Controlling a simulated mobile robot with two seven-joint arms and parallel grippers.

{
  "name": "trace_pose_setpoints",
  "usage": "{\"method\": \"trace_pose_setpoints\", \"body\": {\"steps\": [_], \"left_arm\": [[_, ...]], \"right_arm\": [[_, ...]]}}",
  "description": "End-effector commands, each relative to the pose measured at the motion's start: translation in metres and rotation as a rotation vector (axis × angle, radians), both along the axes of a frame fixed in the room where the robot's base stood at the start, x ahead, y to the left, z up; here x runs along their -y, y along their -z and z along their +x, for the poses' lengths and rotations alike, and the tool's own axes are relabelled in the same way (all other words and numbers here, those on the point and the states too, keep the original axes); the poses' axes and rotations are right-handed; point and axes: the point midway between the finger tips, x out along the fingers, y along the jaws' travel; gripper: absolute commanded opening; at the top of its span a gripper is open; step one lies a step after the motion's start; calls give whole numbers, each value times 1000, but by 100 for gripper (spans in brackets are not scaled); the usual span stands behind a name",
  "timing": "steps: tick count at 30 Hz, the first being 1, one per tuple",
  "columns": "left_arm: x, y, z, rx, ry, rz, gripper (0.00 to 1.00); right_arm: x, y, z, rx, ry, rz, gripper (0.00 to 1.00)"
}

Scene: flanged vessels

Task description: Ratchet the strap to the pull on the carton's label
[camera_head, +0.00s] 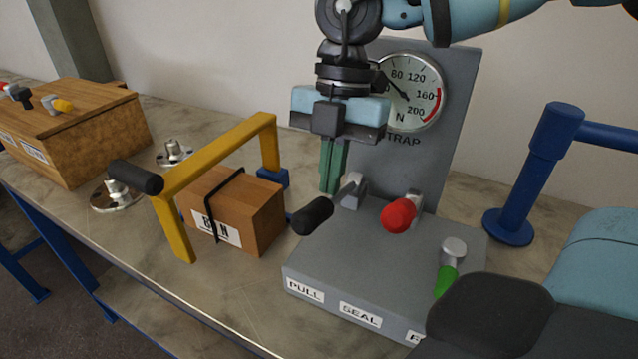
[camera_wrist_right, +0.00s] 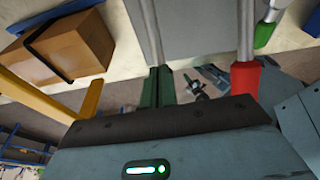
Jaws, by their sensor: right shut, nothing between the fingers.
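The brown carton (camera_head: 240,207) stands under the yellow arch with a black strap (camera_head: 211,205) around it. Its white label (camera_head: 218,232) ends in "N"; the number is too small to read surely. The strap gauge (camera_head: 412,92) has its needle pointing up-left; my gripper's arm partly covers the dial. The black-handled PULL lever (camera_head: 313,215) leans toward the front. My right gripper (camera_head: 331,190) is shut and empty, fingers down, just above and behind that handle; contact cannot be told. In the wrist view its green fingertips (camera_wrist_right: 160,75) overlap a grey lever rod. My left gripper is not in view.
The red SEAL handle (camera_head: 398,215) and a green-handled lever (camera_head: 447,278) stand on the same grey console (camera_head: 335,283). A wooden box (camera_head: 95,145) and flanged fittings stand left; a blue post (camera_head: 530,180) stands right.

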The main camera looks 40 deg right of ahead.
Motion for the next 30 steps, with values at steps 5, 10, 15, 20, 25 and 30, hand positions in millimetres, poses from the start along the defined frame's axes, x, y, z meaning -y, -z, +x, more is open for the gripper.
{"method": "trace_pose_setpoints", "body": {"steps": [5, 10, 15, 20, 25, 30], "left_arm": [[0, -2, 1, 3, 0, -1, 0], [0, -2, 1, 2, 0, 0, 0], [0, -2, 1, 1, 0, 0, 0], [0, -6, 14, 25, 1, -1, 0], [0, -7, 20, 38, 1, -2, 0], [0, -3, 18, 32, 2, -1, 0]], "right_arm": [[6, -1, 2, 0, 0, -1, 0], [6, -1, 2, 0, 0, -1, 0], [6, -1, 2, -2, 0, -1, 0], [5, -21, 3, 4, 1, -2, 0], [-2, -39, -9, 1, -4, -3, 0], [-19, -42, -35, 3, -4, -2, 0]]}}
